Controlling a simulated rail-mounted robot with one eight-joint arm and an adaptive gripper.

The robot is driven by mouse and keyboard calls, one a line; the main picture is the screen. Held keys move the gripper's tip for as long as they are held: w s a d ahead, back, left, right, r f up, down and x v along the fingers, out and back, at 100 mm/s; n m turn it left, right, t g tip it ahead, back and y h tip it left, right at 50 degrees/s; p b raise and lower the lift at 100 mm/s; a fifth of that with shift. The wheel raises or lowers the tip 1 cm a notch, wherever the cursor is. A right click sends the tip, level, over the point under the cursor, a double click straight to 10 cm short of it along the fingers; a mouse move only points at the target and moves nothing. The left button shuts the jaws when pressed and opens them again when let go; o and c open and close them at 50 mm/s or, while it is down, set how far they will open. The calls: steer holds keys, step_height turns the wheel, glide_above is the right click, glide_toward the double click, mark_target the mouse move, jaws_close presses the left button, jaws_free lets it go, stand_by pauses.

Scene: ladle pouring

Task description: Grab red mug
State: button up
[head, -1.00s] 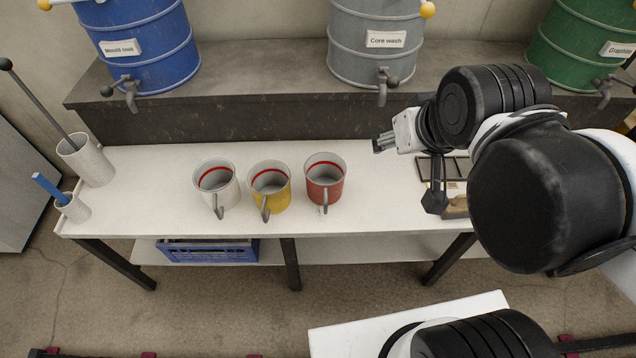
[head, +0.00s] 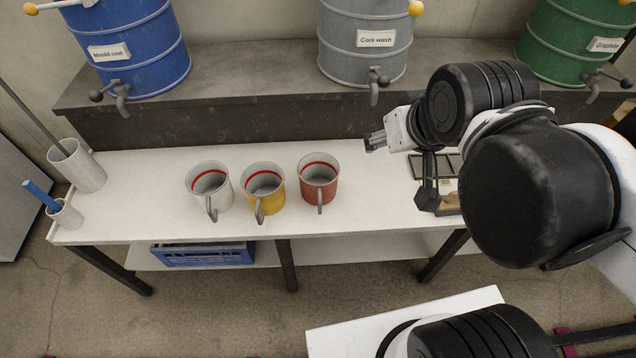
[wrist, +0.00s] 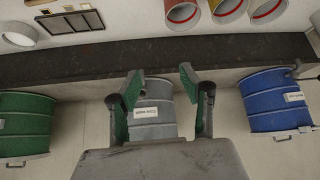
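The red mug (head: 319,182) stands upright on the white table, its handle toward the front. It is the rightmost of three mugs, beside the yellow mug (head: 264,190) and the white mug (head: 210,188). My gripper (head: 371,142) is to the right of and behind the red mug, apart from it. In the wrist view my gripper (wrist: 160,80) has its two fingers spread with nothing between them. The red mug (wrist: 182,12) is at the top edge there, partly cut off.
Blue (head: 128,48), grey (head: 362,42) and green drums (head: 572,42) stand on the raised shelf behind the table. A cup with a rod (head: 80,168) and a small cup (head: 66,216) are at the table's left end. A dark tray (head: 447,164) lies under my arm.

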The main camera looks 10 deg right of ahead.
steer(key=o, duration=1.5)
